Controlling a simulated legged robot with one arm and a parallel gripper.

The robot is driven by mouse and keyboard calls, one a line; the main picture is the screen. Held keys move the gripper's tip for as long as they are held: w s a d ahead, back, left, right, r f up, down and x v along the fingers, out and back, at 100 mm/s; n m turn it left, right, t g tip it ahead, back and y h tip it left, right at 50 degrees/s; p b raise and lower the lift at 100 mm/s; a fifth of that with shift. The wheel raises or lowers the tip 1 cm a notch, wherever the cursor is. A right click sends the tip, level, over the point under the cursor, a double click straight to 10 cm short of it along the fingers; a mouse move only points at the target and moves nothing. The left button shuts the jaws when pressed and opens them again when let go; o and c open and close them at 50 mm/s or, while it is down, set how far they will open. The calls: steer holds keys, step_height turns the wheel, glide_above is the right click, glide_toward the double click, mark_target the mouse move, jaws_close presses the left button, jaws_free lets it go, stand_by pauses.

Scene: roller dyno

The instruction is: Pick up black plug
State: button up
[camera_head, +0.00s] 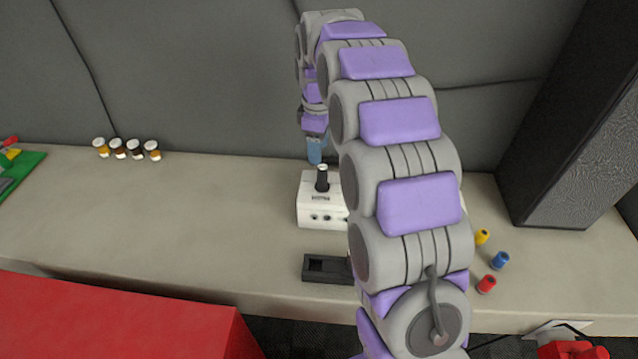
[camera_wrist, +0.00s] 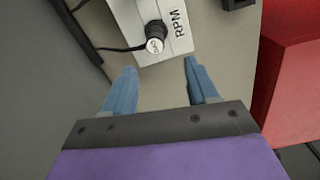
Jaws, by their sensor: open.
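The black plug (camera_head: 322,180) stands upright on top of a white box (camera_head: 312,213). In the wrist view the plug (camera_wrist: 155,33) is a short black cylinder with a pale, marked end, and a dark cable runs left from near it. The box (camera_wrist: 180,42) carries "RPM" lettering beside the plug. My gripper (camera_head: 315,155) is behind and just above the plug in the head view. In the wrist view its two blue fingers are apart with nothing between them (camera_wrist: 160,75), and the plug lies just ahead of the gap. Fingers and plug look apart.
A dark tray-like block (camera_head: 325,268) lies in front of the box, partly behind my arm. Small red, blue and yellow pieces (camera_head: 499,260) lie right, near a tall dark speaker-like box (camera_head: 575,130). Several jars (camera_head: 126,149) stand left; the bench between is clear.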

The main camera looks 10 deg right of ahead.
mark_target(322, 167)
steer(key=f, duration=0.3)
steer(key=d+f+b, duration=0.1)
steer(key=f, duration=0.1)
steer(key=shift+d+f, duration=0.15)
steer(key=shift+f, duration=0.25)
steer(key=shift+f+b, duration=0.35)
steer(key=shift+f, duration=0.1)
steer(key=f, duration=0.2)
steer(key=f+b, duration=0.1)
steer(key=shift+w+a+f, duration=0.1)
steer(key=shift+a+f, duration=0.25)
steer(key=shift+d+f+b, duration=0.2)
steer(key=shift+f+b, duration=0.1)
steer(key=shift+f, duration=0.1)
steer(key=shift+d+r, duration=0.1)
steer(key=shift+c, duration=0.2)
steer(key=c, duration=0.9)
steer(key=shift+r, duration=0.1)
steer(key=shift+c, duration=0.2)
